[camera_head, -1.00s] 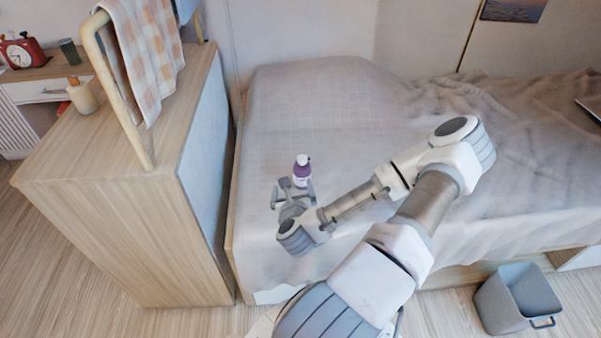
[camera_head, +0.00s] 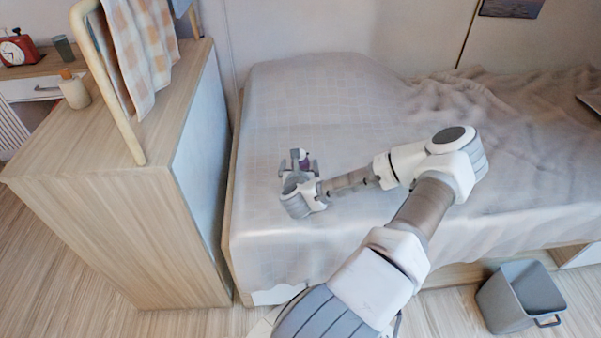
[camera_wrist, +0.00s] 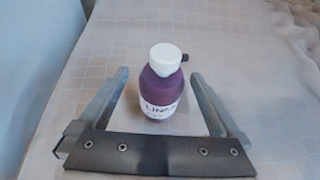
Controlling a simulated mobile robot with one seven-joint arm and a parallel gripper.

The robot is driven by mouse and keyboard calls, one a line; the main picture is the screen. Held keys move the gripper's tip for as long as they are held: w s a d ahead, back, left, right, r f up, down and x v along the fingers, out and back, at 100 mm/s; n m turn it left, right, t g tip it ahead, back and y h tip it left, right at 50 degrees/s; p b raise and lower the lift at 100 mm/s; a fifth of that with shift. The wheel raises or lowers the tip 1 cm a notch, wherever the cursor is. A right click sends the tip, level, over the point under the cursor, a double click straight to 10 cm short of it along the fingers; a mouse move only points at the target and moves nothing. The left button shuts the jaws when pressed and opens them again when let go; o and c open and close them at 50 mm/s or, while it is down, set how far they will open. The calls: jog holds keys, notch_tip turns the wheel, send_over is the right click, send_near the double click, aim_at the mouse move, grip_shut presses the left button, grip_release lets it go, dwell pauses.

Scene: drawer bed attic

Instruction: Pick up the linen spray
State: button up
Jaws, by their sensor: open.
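The linen spray (camera_wrist: 162,88) is a purple bottle with a white cap and a white label, upright on the bed. In the wrist view it stands between the two fingers of my gripper (camera_wrist: 160,85), with a gap on each side. My gripper is open. In the head view my gripper (camera_head: 299,168) is over the bed, and the linen spray (camera_head: 304,162) is partly hidden behind it.
The bed (camera_head: 330,110) has a pale checked cover, with a rumpled blanket (camera_head: 520,120) at the right. A wooden cabinet (camera_head: 110,210) stands close on the left, with a towel rail (camera_head: 105,80) on top. A grey bin (camera_head: 520,298) stands on the floor.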

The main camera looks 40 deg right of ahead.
jog(key=b+x, duration=0.1)
jog(key=x, duration=0.1)
jog(key=b+x, duration=0.1)
jog(key=x, duration=0.1)
jog(key=shift+d+f, duration=0.15)
jog(key=shift+f, duration=0.35)
jog(key=shift+w+d, duration=0.15)
jog(key=shift+d, duration=0.05)
jog(key=c, duration=1.5)
